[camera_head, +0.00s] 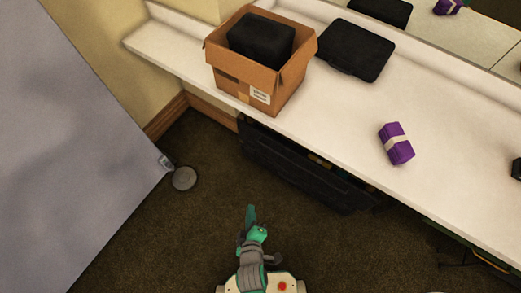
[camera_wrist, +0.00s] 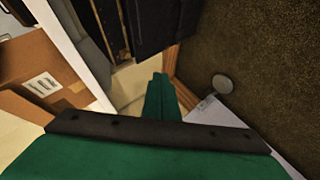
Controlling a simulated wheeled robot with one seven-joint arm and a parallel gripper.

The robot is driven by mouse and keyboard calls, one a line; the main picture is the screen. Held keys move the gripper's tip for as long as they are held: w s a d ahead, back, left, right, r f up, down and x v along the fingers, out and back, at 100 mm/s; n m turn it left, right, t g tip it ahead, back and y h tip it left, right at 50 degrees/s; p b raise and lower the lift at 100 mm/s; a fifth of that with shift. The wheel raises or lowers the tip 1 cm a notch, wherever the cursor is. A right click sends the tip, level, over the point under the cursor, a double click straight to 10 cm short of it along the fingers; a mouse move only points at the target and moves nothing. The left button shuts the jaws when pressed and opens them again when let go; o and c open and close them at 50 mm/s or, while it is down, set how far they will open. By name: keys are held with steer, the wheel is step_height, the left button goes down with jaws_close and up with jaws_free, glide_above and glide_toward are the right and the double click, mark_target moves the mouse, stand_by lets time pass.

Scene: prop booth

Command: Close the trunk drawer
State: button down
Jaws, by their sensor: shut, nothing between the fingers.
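A black trunk (camera_head: 300,172) stands on the floor under the white counter, its slatted dark front facing the open floor. The counter hides its top and back, and I cannot tell how far its drawer stands out. In the wrist view the dark trunk (camera_wrist: 155,25) shows at the top, beyond the fingertips. My gripper (camera_head: 250,214) is green, shut and empty. It is over the carpet in front of the trunk, apart from it in the head view. The wrist view shows its closed green fingers (camera_wrist: 160,82) together.
The white counter (camera_head: 350,125) holds an open cardboard box (camera_head: 262,85) with a black item inside, a flat black case (camera_head: 355,48) and a purple bundle (camera_head: 396,144). A grey panel (camera_head: 70,150) blocks the left. A round disc (camera_head: 184,178) lies on the floor. Carpet before the trunk is clear.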

steer(key=w+f+n+g+h, duration=0.1)
steer(key=w+f+n+g, duration=0.1)
steer(key=w+f+n, duration=0.75)
steer(key=w+r+n+g+h, duration=0.35)
steer(key=w+n, duration=0.35)
steer(key=w, duration=0.7)
steer(key=w+d+f, duration=0.6)
steer(key=w+f, duration=0.2)
steer(key=shift+w, duration=0.15)
steer(key=shift+t, duration=0.25)
